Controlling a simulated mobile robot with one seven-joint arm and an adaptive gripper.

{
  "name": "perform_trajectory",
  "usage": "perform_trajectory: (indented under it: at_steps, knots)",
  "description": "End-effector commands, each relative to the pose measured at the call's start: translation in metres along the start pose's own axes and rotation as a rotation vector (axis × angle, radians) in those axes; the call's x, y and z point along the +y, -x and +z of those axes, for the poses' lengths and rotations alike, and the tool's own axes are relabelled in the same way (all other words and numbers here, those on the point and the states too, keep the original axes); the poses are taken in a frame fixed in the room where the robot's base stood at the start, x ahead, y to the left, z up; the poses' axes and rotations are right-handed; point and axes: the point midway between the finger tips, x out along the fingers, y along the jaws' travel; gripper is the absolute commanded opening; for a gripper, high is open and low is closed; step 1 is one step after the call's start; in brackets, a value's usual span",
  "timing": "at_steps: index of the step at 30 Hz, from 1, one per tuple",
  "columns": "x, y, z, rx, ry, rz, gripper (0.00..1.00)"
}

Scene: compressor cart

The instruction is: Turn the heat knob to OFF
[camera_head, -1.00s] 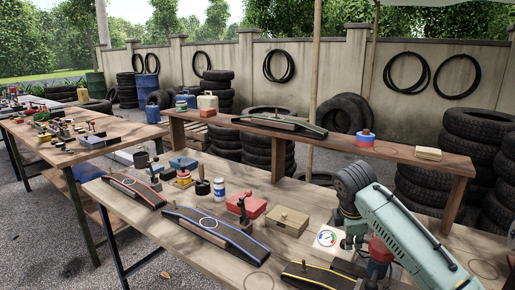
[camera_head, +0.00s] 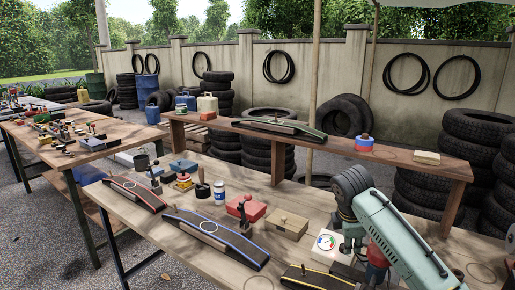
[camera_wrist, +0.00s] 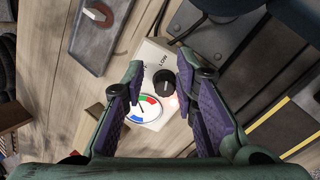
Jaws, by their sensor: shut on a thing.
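The heat knob (camera_wrist: 163,84) is a round black knob on a pale box (camera_wrist: 152,53) in the wrist view. The word LOW is printed beside it; another marking is partly covered by my left finger. A round gauge (camera_wrist: 141,108) with green, red and blue sectors sits next to the knob. My gripper (camera_wrist: 163,80) has one finger on each side of the knob and is shut on it. The contact itself is hard to see. In the head view the gauge (camera_head: 326,242) shows, while my gripper (camera_head: 352,240) hides the knob.
A wooden box (camera_head: 288,225), a red box (camera_head: 248,209) and a blue-edged ramp (camera_head: 215,238) stand left of the gauge on the bench. A yellow-edged ramp (camera_head: 312,277) lies close in front. A raised plank shelf (camera_head: 340,147) runs behind. Bare bench lies at the right.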

Motion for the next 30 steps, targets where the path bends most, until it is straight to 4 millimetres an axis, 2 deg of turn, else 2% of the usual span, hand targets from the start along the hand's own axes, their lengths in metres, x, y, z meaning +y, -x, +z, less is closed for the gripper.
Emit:
perform_trajectory:
  at_steps: [1,13,27,30]
  knots:
    - [0.007,0.003,-0.001,0.001,-0.003,0.026,0.0]
    - [0.01,0.007,0.009,0.0,-0.005,0.026,0.0]
    - [0.007,0.058,0.007,0.003,-0.001,0.017,0.0]
    - [0.006,0.062,0.007,0.003,-0.001,0.016,0.0]
